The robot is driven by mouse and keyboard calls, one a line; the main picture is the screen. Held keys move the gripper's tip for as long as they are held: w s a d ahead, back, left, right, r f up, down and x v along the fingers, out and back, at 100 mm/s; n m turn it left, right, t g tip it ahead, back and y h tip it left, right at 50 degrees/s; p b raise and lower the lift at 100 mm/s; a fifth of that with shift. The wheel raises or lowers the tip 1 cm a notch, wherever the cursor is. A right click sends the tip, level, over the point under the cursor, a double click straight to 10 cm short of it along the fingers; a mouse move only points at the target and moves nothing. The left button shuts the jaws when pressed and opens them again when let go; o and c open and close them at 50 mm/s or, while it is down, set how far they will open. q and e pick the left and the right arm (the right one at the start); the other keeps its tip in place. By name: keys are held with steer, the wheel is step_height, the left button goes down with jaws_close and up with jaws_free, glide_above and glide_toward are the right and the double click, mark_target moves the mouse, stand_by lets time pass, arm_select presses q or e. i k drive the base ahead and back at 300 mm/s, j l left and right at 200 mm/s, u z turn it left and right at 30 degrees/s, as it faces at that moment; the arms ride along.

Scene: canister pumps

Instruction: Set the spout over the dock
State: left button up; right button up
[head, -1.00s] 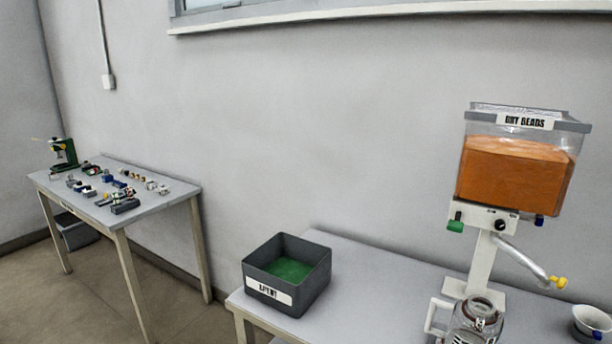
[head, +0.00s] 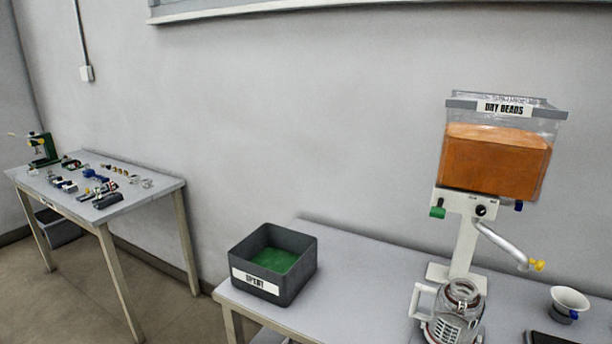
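The dispenser's spout (head: 503,246) is a grey tube with a yellow tip (head: 537,265). It slopes down to the right from the white dispenser head, below a clear hopper (head: 497,155) of orange beads labelled "DRY BEADS". A glass jar with a white handle (head: 456,310) stands in front of the white stand (head: 464,245). A white cup or funnel with a blue tab (head: 570,302) is at the right. A dark flat piece (head: 555,338) is cut off at the bottom edge; I cannot tell whether it is the dock. Neither gripper is in view.
A dark grey bin with a green inside (head: 273,265) stands on the left end of the near table (head: 365,265). The tabletop between bin and stand is clear. A second table (head: 155,190) at the far left holds many small parts and a green device (head: 40,149).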

mark_target(524, 262)
steer(key=z, duration=1.4)
